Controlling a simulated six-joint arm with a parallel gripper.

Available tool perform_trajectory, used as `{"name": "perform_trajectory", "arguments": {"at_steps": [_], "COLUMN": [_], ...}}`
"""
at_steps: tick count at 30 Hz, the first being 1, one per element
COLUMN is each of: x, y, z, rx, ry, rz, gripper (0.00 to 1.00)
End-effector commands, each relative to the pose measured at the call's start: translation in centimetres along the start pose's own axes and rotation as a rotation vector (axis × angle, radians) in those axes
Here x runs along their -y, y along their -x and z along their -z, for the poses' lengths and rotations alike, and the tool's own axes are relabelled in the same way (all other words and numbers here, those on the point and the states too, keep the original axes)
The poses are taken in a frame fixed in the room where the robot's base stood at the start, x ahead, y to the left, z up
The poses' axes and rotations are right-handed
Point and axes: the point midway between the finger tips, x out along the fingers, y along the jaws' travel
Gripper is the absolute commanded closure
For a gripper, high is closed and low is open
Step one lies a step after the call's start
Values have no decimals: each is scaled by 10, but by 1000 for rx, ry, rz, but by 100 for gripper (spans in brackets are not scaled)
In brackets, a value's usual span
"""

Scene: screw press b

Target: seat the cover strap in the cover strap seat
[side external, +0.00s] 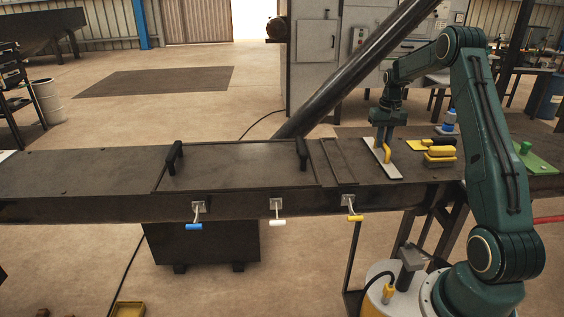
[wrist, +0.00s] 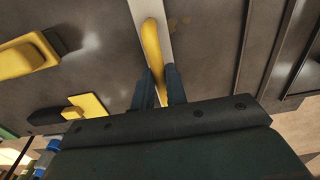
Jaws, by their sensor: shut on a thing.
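The cover strap (side external: 378,162) is a narrow pale strip with a yellow handle (side external: 387,154), at the right part of the dark bench. My gripper (side external: 384,146) is above it, shut on the yellow handle. In the wrist view the handle (wrist: 152,45) stands between the two blue-grey fingers (wrist: 159,85), and part of the pale strip (wrist: 166,20) shows behind it. I cannot tell whether the strap touches the bench or is just above it. The cover strap seat (side external: 338,160) is a narrow framed slot left of the strap; it appears empty. In the wrist view it is at the right (wrist: 287,55).
A large dark cover (side external: 235,166) with two black handles lies left of the seat. Clamps with blue (side external: 194,226), white (side external: 277,222) and yellow (side external: 355,218) grips line the front edge. Yellow blocks (side external: 440,154) and a green piece (side external: 535,158) lie to the right. A thick dark pipe (side external: 350,75) slants behind.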

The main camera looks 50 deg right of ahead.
Motion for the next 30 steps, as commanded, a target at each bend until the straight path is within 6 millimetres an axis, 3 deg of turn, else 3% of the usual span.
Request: {"name": "perform_trajectory", "arguments": {"at_steps": [2,3,6,20,30], "x": [0,0,0,0,1], "y": [-1,-3,-2,2,40], "z": [0,0,0,0,0], "rx": [0,1,1,-1,-2], "ry": [0,0,0,0,0], "rz": [0,0,0,0,0], "gripper": [100,84,65,64,64]}}
